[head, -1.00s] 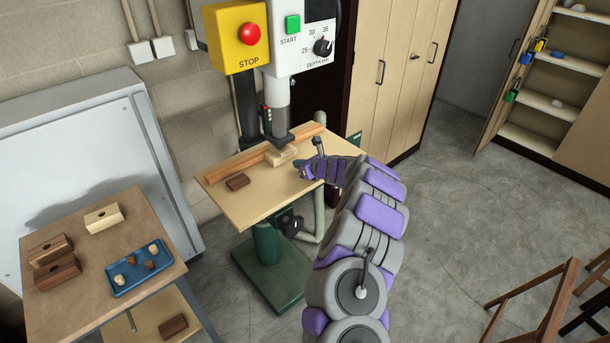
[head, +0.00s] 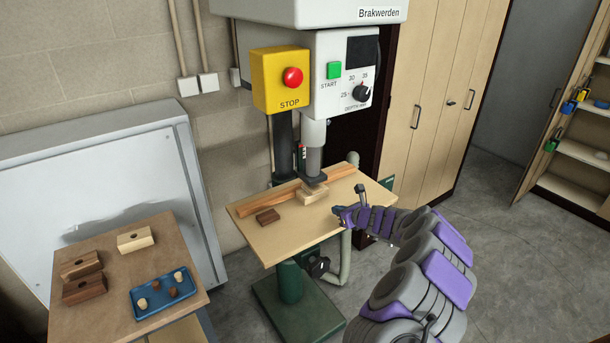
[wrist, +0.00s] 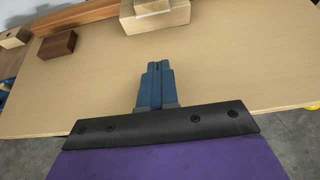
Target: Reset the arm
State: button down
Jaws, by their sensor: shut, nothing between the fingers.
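My gripper (head: 343,216) is at the right front edge of the drill press table (head: 275,240), in front of the drill column. In the wrist view my gripper (wrist: 158,66) has its two blue fingers together, with nothing between them. Beyond the fingertips, a light wood block (wrist: 157,14) lies against a long wooden fence; this block (head: 312,194) sits under the drill head in the head view. A dark wood block (head: 268,216) lies apart at the left of the table, and it also shows in the wrist view (wrist: 58,44).
The drill press carries a yellow stop box (head: 281,79) and a green start button (head: 334,70). A side table (head: 110,262) at left holds several blocks and a blue tray (head: 168,297) of plugs. Tall cabinets (head: 433,95) stand behind. Floor at right is open.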

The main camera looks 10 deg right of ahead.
jog(key=s+a+r+n+g+y, duration=0.1)
jog(key=s+a+r+n+y, duration=0.2)
jog(key=a+r+n, duration=0.5)
jog(key=s+a+r+n+g+y, duration=0.25)
jog(key=a+r, duration=0.35)
jog(key=a, duration=0.5)
jog(key=s+a+r+n+g+y, duration=0.1)
jog(key=s+a+r+n+g, duration=0.2)
jog(key=s+a, duration=0.4)
jog(key=s+a+r+n+g, duration=0.2)
jog(key=s+a+r+n, duration=0.1)
jog(key=s+a+n, duration=0.4)
jog(key=s+d+f+n+g+h, duration=0.15)
jog(key=s+n+g+h, duration=0.35)
jog(key=s, duration=1.3)
jog(key=s+d+f+n+h, duration=0.2)
jog(key=s+d+n+h, duration=0.1)
jog(key=s+d, duration=0.4)
jog(key=s+d+f+n+h, duration=0.2)
jog(key=s+d, duration=0.6)
jog(key=s, duration=0.5)
jog(key=shift+s+f+n+h, duration=0.2)
jog(key=shift+n+h, duration=0.25)
jog(key=shift+n, duration=0.3)
